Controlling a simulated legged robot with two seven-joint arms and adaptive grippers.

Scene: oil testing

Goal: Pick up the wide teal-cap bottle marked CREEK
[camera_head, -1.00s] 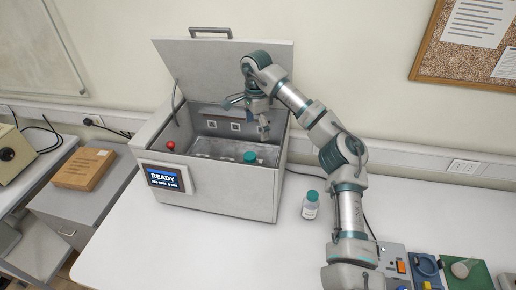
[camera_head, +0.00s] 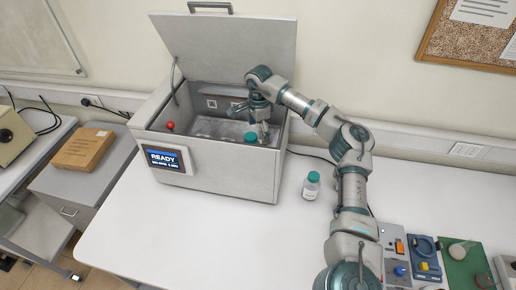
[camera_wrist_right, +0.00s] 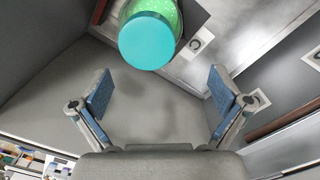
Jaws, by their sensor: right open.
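A teal-capped bottle (camera_head: 250,137) stands inside the open grey machine (camera_head: 232,180). In the right wrist view, a wide teal cap (camera_wrist_right: 147,40) with a green body below it shows at the top. Another teal-capped white bottle (camera_head: 312,186) stands on the table right of the machine. I cannot read either label, so I cannot tell which is CREEK. My right gripper (camera_head: 250,120) reaches into the machine just above the capped bottle there. Its blue-padded fingers (camera_wrist_right: 158,90) are spread and empty, with the cap beyond them. My left gripper is not in view.
The machine's lid (camera_head: 228,55) is raised behind the opening, and its walls surround the gripper. The front screen (camera_head: 166,160) reads READY. A red knob (camera_head: 170,126) sits at the left rim. Small devices (camera_head: 415,250) stand at the right. The table's front middle is clear.

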